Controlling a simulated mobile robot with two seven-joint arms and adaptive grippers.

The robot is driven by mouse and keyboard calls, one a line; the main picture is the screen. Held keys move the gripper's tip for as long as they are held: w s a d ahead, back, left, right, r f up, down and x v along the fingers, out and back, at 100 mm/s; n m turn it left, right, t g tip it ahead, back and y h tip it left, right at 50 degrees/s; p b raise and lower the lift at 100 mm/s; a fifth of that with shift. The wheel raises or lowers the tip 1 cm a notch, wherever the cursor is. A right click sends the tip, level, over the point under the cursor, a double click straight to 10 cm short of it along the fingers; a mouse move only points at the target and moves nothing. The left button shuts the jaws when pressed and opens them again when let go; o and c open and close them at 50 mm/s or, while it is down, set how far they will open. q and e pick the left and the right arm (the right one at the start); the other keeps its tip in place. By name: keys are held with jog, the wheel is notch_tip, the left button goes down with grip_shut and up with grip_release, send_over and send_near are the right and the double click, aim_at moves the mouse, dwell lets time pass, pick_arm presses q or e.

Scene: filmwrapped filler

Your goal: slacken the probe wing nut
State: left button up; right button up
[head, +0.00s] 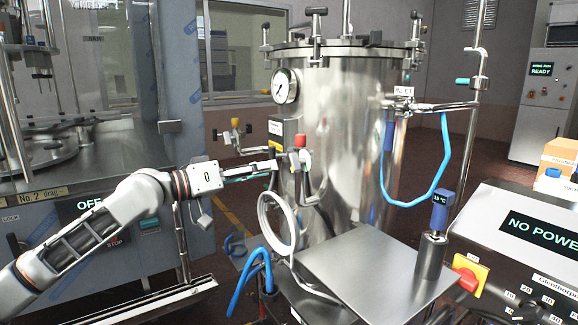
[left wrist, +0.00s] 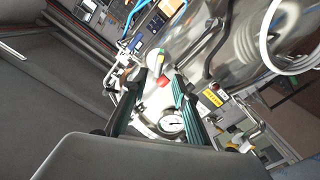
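A blue probe head (head: 441,210) reading about 15 °C stands upright on a metal cylinder (head: 430,255) by the steel plate. I cannot make out a wing nut on it. A tall steel vessel (head: 345,140) with a gauge (head: 285,86) stands in the middle. My left gripper (head: 272,170) comes in from the left and reaches the vessel's lower-left front, close to a red-capped valve (head: 300,142). In the left wrist view its two teal-lined fingers (left wrist: 160,82) are apart with nothing clearly held between them. I cannot tell whether they touch the valve. My right gripper is not in view.
A steel plate (head: 365,268) sits in front of the vessel. A white hose loop (head: 278,222) hangs near my left gripper, and a blue hose (head: 440,165) hangs at the right. A console (head: 520,245) reading NO POWER stands at right. A glass-fronted machine (head: 95,90) is at left.

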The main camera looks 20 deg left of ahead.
aim_at(290, 162)
pick_arm(q)
jog(key=x, duration=0.7)
jog(key=shift+w+d+r, duration=0.2)
jog(key=shift+w+r, duration=0.05)
jog(key=shift+w, duration=0.05)
jog(key=shift+c, duration=0.3)
grip_shut()
